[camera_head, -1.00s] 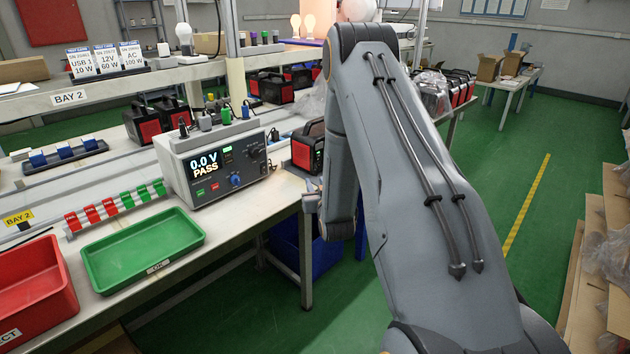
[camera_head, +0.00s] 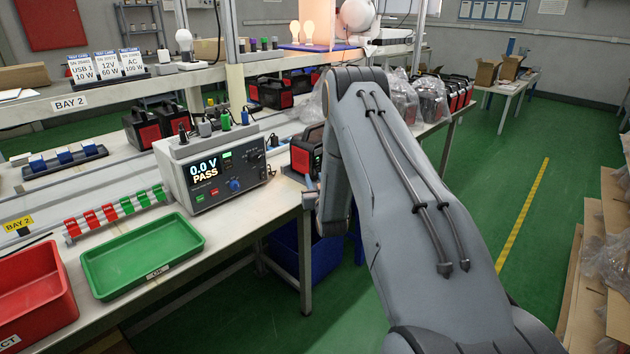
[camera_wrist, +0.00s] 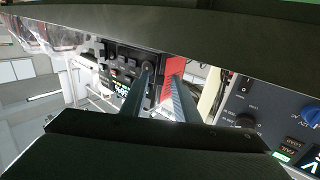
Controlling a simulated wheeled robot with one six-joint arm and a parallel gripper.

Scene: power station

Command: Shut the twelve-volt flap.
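The power station (camera_head: 305,150), black with a red side panel and a small lit display, stands at the right end of the bench, partly behind my arm. In the wrist view its dark front panel (camera_wrist: 118,62) with ports and a red part (camera_wrist: 172,78) shows sideways beyond my fingers. I cannot make out the twelve-volt flap for sure in either view. My gripper (camera_wrist: 161,72) has two fingers apart with nothing seen between them; its tips overlap the panel in the picture, and I cannot tell whether they touch. In the head view, the gripper is mostly hidden by my arm.
A tester (camera_head: 212,168) reading 0.0 V PASS stands left of the station and shows close at right in the wrist view (camera_wrist: 262,105). A green tray (camera_head: 143,276) and red bin (camera_head: 40,312) lie at front left. Bagged units (camera_head: 430,100) stand behind my arm.

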